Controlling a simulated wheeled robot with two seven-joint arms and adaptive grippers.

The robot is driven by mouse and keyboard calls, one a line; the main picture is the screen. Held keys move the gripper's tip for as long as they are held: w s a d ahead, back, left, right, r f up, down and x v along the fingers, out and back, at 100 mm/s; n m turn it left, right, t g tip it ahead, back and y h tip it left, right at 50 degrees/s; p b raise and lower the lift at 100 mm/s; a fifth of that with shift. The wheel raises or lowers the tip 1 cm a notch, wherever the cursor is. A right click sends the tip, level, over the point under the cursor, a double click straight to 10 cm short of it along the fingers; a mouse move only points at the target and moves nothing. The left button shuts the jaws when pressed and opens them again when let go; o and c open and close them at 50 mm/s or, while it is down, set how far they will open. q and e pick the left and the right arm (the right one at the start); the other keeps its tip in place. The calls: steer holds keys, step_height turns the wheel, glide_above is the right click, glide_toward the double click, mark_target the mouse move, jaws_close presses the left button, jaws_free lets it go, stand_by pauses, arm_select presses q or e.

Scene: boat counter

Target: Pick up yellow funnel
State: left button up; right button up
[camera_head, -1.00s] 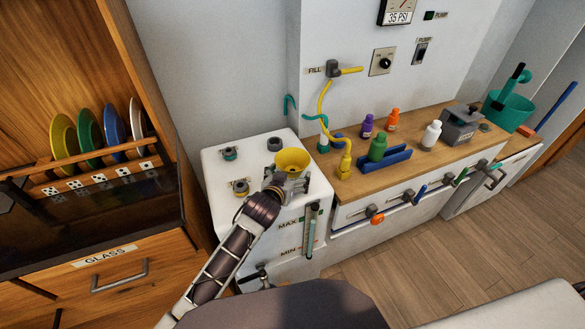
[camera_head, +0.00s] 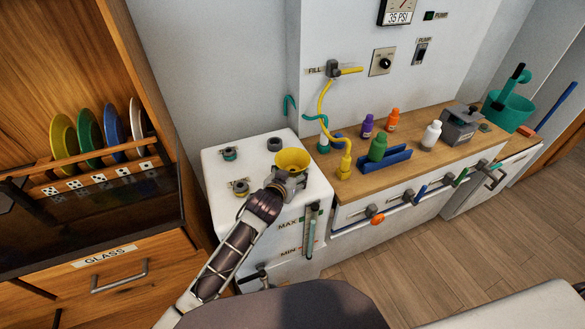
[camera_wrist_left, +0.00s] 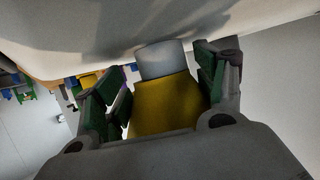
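The yellow funnel (camera_head: 293,159) is on or just above the right part of the white tank's top, wide mouth up in the head view; its lower part is hidden there by my left gripper (camera_head: 290,183). In the left wrist view the funnel (camera_wrist_left: 165,107) shows as a yellow cone with a grey spout. It lies between the two green-padded fingers of my left gripper (camera_wrist_left: 160,88), which stand wide apart on either side. I see no clear grip on it. My right gripper is not in view.
The white tank (camera_head: 222,194) has several dark ports on top. To its right, a wooden counter (camera_head: 355,190) carries a blue holder, several small bottles and a yellow hose end (camera_head: 345,165). A wooden plate rack (camera_head: 100,168) stands at left.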

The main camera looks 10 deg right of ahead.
arm_select(q)
steer(key=c, duration=0.3)
steer(key=shift+c, duration=0.4)
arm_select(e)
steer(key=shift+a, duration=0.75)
arm_select(q)
steer(key=shift+r, duration=0.1)
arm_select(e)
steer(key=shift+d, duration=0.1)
arm_select(q)
steer(key=shift+r, duration=0.55)
step_height(320, 180, up, 7)
steer(key=shift+f+p, duration=0.1)
steer(key=shift+p, duration=0.25)
step_height(320, 180, up, 2)
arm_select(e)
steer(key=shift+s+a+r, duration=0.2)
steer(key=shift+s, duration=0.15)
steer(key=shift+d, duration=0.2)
